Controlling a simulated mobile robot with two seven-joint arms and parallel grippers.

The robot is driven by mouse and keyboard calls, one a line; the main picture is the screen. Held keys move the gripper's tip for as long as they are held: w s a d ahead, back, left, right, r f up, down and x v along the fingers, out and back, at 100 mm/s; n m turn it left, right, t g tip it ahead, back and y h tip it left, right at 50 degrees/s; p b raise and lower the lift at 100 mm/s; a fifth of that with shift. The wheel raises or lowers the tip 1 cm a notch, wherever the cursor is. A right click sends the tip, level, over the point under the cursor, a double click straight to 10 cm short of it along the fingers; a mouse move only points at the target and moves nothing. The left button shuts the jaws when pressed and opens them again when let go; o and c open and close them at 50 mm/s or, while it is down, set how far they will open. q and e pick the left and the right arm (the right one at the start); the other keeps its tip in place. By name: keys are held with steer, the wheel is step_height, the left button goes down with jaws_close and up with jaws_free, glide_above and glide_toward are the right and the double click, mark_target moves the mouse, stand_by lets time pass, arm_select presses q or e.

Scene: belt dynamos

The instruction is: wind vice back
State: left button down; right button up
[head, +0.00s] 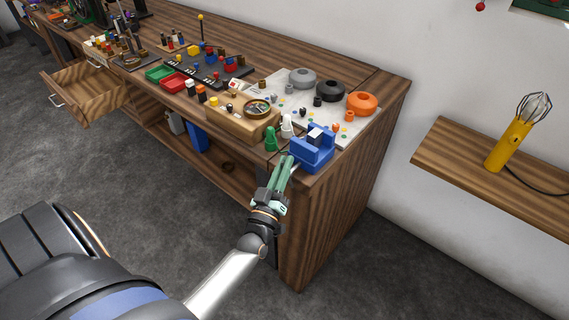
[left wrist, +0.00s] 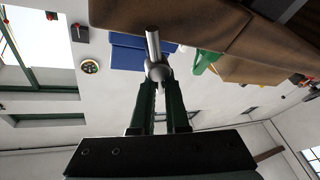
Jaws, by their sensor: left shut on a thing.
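A blue vice (head: 312,151) stands on the workbench's near right corner. My left gripper (head: 287,165) reaches up to the front of the vice. In the left wrist view my left gripper (left wrist: 157,85) is shut on the vice handle, a grey metal bar with a rounded hub (left wrist: 158,71). The blue vice body (left wrist: 128,52) shows behind the handle there. In the head view the handle is mostly hidden by the green fingers. My right gripper is in neither view.
The wooden bench (head: 340,205) holds green and white pieces (head: 271,138) just left of the vice, a wooden box (head: 238,120), and grey, black and orange rings (head: 362,103) behind. A drawer (head: 84,92) stands open. A shelf with a yellow whisk-like tool (head: 508,146) is at the right.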

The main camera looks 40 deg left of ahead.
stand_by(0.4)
arm_select(q)
steer(key=c, duration=1.2)
jaws_free()
steer(key=shift+w, duration=0.1)
steer(key=b+v, duration=0.1)
steer(key=v, duration=1.1)
steer(key=shift+s+b, duration=0.25)
steer(key=shift+b, duration=0.1)
steer(key=shift+d+f, duration=0.15)
steer(key=shift+d, duration=0.05)
